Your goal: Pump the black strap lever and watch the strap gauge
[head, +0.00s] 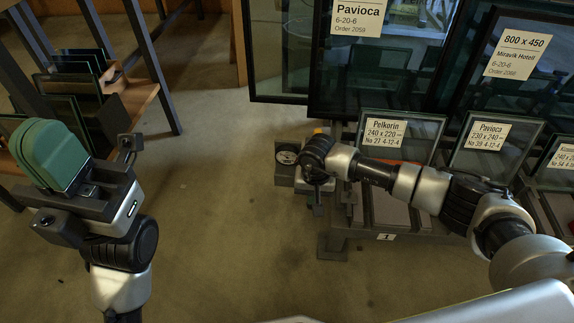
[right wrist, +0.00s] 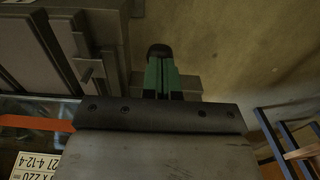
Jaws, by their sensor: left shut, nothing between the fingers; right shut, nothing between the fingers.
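A rounded black end (right wrist: 159,50), which looks like the strap lever's knob, shows at the fingertips of my right gripper (right wrist: 161,76). These green fingers are shut, and I cannot tell whether they touch the knob. In the head view my right wrist hides the lever, just right of the gauge. My left gripper (head: 50,155) is shut and empty, raised at the left, far from the rack.
Glass panes with labels, such as the Pelkorin pane (head: 400,135), stand in the rack on the right. An orange strap (right wrist: 38,123) crosses it. A wooden-shelved trolley (head: 140,92) with dark panes stands at the left. The floor (head: 215,200) between is clear.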

